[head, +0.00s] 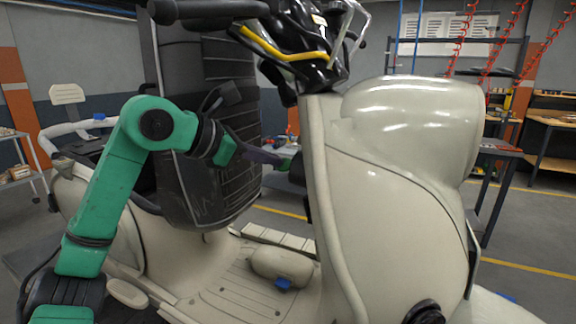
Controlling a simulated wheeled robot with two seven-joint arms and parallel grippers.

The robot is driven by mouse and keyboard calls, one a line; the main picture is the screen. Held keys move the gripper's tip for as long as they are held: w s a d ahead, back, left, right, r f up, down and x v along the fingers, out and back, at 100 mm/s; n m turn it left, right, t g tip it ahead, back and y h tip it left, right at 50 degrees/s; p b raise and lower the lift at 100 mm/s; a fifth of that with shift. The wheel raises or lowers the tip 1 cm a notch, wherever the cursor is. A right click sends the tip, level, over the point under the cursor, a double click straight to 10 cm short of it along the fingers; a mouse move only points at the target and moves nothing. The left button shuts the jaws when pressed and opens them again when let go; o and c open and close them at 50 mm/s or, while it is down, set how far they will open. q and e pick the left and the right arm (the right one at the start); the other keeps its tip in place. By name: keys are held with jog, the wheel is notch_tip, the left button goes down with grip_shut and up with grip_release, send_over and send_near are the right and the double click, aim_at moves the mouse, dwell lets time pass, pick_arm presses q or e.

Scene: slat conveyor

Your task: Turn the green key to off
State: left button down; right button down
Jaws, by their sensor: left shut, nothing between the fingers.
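The green key (285,164) is a small green piece at a dark lock housing (297,170) on the inner side of the scooter's cream front shield. Which way it is turned is too small to tell. My left gripper (277,160) comes in from the left, with its slim dark fingers shut and empty. The fingertips are right by the key, and I cannot tell whether they touch it. My right gripper is out of view.
The cream scooter front (400,170) fills the right side. The dark seat (205,150) stands behind my left wrist. The handlebar with a yellow cable (275,50) is above. The footboard (240,285) lies below. A shelf rack (470,60) and a workbench (550,125) stand at the back right.

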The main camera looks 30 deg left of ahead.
pick_arm(q)
jog(key=v, duration=0.7)
jog(key=shift+r, duration=0.3)
jog(key=shift+w+d, duration=0.1)
jog(key=shift+w, duration=0.05)
